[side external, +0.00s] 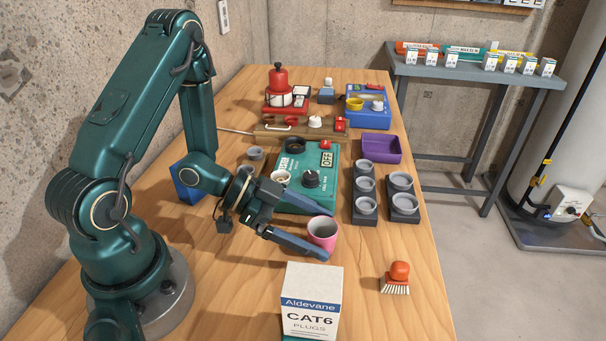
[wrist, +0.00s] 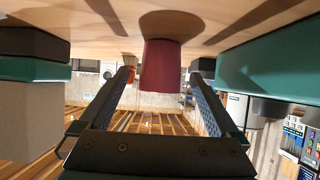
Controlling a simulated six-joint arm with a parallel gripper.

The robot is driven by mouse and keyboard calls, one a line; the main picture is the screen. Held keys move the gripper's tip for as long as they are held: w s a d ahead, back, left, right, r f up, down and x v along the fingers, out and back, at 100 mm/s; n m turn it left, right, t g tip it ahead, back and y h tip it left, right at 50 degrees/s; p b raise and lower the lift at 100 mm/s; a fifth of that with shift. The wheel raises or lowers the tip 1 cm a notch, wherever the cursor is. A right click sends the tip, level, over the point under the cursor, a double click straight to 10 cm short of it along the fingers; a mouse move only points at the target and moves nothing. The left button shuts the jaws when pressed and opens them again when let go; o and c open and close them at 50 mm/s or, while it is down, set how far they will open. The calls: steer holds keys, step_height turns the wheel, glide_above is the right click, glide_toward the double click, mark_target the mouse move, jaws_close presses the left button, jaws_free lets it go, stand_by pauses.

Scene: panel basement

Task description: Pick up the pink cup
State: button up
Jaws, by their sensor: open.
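The pink cup (side external: 323,233) stands upright on the wooden table in the side external view, its pale inside showing from above. My gripper (side external: 330,236) is open and reaches low over the table from the left, with one finger on the far side of the cup and one on the near side. The wrist view looks upside down. There the cup (wrist: 161,66) hangs from the tabletop at upper middle, between the fingertips of my gripper (wrist: 161,74). A gap shows on both sides of it, and neither finger clearly touches it.
A CAT6 box (side external: 311,300) stands close in front of the cup. A teal device (side external: 312,172) lies just behind. Grey cup holders (side external: 403,205) stand behind right, and a red brush (side external: 398,275) lies to the right. Bare table (side external: 385,245) lies right of the cup.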

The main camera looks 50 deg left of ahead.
mark_target(336, 250)
steer(key=shift+x, duration=2.3)
steer(key=c, duration=1.4)
steer(key=shift+r, duration=0.15)
